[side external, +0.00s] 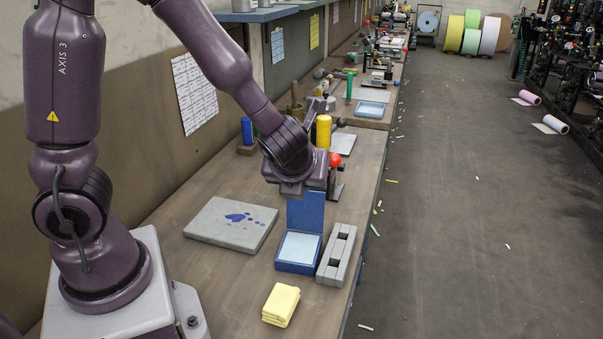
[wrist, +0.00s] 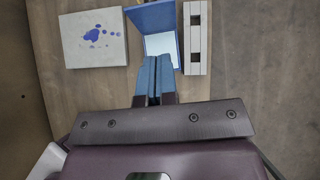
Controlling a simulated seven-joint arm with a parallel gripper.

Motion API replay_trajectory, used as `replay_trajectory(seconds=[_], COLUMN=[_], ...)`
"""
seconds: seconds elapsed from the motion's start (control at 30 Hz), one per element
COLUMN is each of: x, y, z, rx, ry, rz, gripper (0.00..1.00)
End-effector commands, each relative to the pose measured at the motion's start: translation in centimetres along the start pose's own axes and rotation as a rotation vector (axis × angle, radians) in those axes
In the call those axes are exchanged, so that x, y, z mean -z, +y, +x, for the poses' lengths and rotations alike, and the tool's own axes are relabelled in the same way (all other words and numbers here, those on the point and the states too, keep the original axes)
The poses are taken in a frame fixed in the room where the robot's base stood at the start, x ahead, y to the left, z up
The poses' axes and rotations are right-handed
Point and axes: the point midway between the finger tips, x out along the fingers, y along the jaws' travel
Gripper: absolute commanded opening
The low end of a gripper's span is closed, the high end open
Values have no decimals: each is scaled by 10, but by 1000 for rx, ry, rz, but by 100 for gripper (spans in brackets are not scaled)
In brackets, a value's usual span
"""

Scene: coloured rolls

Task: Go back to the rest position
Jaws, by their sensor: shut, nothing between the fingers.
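My gripper (wrist: 158,62) is shut and empty; its two blue fingers lie together in the wrist view, in front of the blue box. In the side external view the hand is above the bench near the box's raised lid; its fingertips cannot be made out there. The open blue box (side external: 297,269) holds a pale pad (side external: 300,247), and its lid (side external: 305,212) stands up at the back. The box also shows in the wrist view (wrist: 179,30).
A grey slab with blue ink spots (side external: 215,232) lies left of the box; a grey slotted block (side external: 337,255) stands to its right. A folded yellow cloth (side external: 281,304) lies in front. A yellow cylinder (side external: 323,131) and a red-knobbed tool (side external: 335,160) stand behind.

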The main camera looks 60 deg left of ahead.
Motion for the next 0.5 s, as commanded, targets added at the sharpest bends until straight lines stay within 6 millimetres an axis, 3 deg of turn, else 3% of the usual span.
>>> replay_trajectory(seconds=[0.27, 0.37, 0.5], x=[-2, 6, 8], y=[1, 11, 36], z=[-19, -19, -36], rx=[-4, -61, -177], ry=[1, 34, 89], rz=[-45, -231, -718], gripper=[0, 0, 0])
